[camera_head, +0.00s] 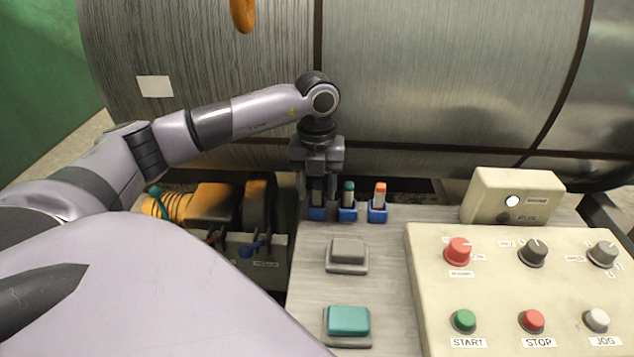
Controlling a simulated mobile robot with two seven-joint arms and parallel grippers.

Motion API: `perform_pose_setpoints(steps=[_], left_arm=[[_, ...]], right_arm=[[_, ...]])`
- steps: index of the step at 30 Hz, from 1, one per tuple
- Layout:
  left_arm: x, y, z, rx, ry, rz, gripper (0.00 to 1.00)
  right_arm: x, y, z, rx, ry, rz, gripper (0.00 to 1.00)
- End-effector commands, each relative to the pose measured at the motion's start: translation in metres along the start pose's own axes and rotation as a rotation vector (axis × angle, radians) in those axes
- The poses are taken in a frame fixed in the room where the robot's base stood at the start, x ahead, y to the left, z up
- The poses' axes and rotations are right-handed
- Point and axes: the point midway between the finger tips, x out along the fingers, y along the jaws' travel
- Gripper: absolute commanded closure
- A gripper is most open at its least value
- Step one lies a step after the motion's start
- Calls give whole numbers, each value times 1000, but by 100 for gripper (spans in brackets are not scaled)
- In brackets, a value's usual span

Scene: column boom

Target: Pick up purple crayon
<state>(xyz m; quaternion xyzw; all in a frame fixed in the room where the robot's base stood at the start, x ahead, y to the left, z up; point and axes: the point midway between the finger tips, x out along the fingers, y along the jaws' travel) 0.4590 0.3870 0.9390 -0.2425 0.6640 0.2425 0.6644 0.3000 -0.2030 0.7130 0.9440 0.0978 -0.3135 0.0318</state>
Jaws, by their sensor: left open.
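The purple crayon (317,193) stands upright in the leftmost of three small blue holders at the back of the grey bench. My left gripper (319,192) points down right over it, with its fingers on either side of the crayon and open. The gripper partly hides the crayon, and I cannot tell whether the fingers touch it. A green-tipped crayon (349,191) and an orange-tipped crayon (380,192) stand in the holders to the right. My right gripper is not in view.
A large metal cylinder (450,80) lies close behind the holders. A control panel (490,285) with several knobs and buttons fills the right. A grey button (347,252) and a teal button (348,321) sit in front. Machinery (215,205) stands left of the bench.

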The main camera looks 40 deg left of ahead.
Motion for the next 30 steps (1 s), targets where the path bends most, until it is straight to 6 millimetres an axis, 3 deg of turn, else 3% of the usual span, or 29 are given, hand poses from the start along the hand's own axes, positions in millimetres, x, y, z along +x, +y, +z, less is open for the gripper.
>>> perform_pose_setpoints(steps=[3, 7, 8, 21, 30], left_arm=[[0, 0, 0, 0, 0, 0, 53], [0, 0, 0, 0, 0, 0, 96], [0, 0, 0, 0, 0, 0, 100], [-5, 0, 0, 0, -1, -1, 100], [-59, -1, 0, 1, -3, -4, 100]], right_arm=[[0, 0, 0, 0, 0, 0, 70], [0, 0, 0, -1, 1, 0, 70], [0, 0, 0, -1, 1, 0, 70], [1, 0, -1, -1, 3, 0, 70], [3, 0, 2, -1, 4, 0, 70]])
